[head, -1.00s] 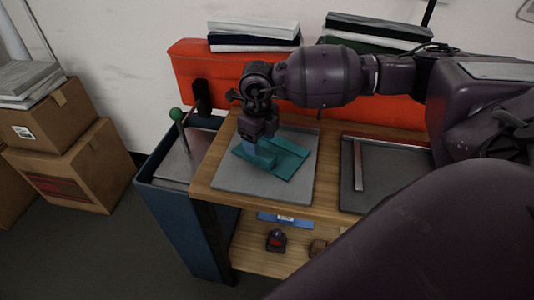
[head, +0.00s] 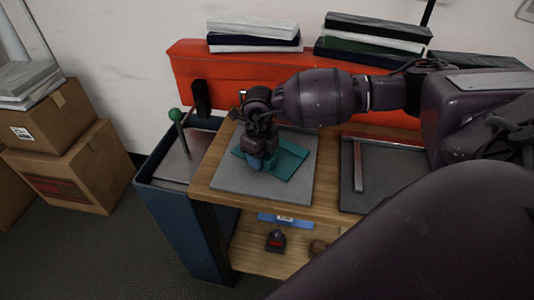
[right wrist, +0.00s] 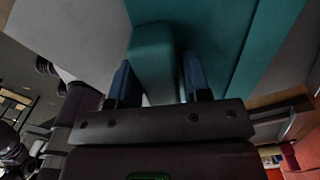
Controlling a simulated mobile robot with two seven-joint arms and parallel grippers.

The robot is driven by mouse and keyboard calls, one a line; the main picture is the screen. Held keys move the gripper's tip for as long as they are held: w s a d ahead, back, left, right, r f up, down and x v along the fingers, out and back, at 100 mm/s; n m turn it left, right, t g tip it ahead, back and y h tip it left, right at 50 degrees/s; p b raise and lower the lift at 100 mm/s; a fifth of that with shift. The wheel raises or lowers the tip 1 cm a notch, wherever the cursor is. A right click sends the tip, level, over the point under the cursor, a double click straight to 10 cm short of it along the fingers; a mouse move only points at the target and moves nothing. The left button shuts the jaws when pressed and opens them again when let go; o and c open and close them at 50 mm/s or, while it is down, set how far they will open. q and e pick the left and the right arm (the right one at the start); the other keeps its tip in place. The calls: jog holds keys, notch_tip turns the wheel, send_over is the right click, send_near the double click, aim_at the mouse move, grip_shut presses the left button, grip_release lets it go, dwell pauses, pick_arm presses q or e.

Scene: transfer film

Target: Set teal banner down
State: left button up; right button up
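The teal banner (head: 291,159) lies flat on a grey plate (head: 240,192) on the wooden bench top. A raised teal bar (right wrist: 152,50) stands up from it in the right wrist view. My right gripper (head: 256,163) points down over the banner's left part and hides the bar in the head view. In the right wrist view, its two blue fingers (right wrist: 158,80) stand on either side of the bar, with narrow gaps showing; the gripper looks open. My left gripper is not in view.
A dark tray (head: 388,170) with a metal bar lies to the right on the bench. A blue bin (head: 185,220) with a green-knobbed lever (head: 175,115) stands at the left. An orange-red panel (head: 225,65) bounds the back. Small items lie on the lower shelf (head: 262,258).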

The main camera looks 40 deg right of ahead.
jog(key=c, duration=0.7)
jog(key=shift+r, duration=0.45)
notch_tip(320, 180, up, 19)
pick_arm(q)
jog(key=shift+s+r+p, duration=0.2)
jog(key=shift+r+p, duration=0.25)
pick_arm(e)
jog(key=s+a+f+n, duration=0.2)
jog(key=a+f+n, duration=0.3)
jog(key=n, duration=1.1)
jog(key=s+a+f+n, duration=0.1)
jog(key=a+f+n, duration=0.5)
jog(key=n, duration=1)
jog(key=shift+s, duration=0.4)
